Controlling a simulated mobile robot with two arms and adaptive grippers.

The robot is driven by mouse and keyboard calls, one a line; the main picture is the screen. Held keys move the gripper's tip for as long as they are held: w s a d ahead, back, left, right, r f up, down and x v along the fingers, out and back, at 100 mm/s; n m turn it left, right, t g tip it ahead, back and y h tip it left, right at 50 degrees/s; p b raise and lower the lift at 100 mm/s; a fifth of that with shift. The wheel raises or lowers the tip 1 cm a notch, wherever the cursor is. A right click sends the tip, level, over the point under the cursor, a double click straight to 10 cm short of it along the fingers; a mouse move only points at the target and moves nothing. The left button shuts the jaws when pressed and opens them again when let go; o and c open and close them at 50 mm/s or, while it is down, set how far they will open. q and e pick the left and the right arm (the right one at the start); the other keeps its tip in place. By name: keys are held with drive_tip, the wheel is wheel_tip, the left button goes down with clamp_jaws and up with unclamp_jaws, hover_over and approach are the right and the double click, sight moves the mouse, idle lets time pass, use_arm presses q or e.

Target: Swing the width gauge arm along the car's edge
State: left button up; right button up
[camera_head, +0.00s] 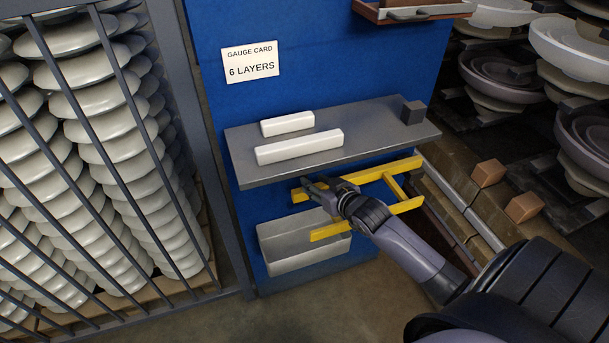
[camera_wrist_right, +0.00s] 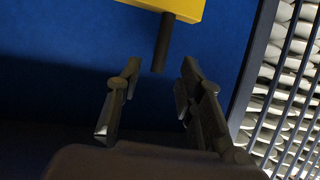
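The yellow width gauge arm (camera_head: 385,174) is a ladder-like frame with two long bars, in front of the blue panel below the grey shelf. Its upper bar ends behind my right gripper (camera_head: 309,184); its lower bar passes under the wrist. In the right wrist view, a yellow end (camera_wrist_right: 178,6) carries a dark round peg (camera_wrist_right: 163,42). My right gripper (camera_wrist_right: 160,66) is open there, with the peg's lower end near the gap between its fingertips and no contact visible. The car's edge (camera_head: 462,205) lies right of the panel. My left gripper is not in view.
The grey shelf (camera_head: 365,138) above the gripper holds two white bars (camera_head: 299,146) and a dark cube (camera_head: 413,112). A grey bin (camera_head: 285,262) hangs below. A barred cage (camera_head: 133,115) with insulator stacks stands left. Brown blocks (camera_head: 489,173) sit on the car.

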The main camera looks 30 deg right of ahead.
drive_tip(key=x, duration=0.6)
drive_tip(key=shift+w+f, duration=0.2)
drive_tip(key=shift+w, duration=0.1)
drive_tip(key=shift+c, duration=0.4)
clamp_jaws()
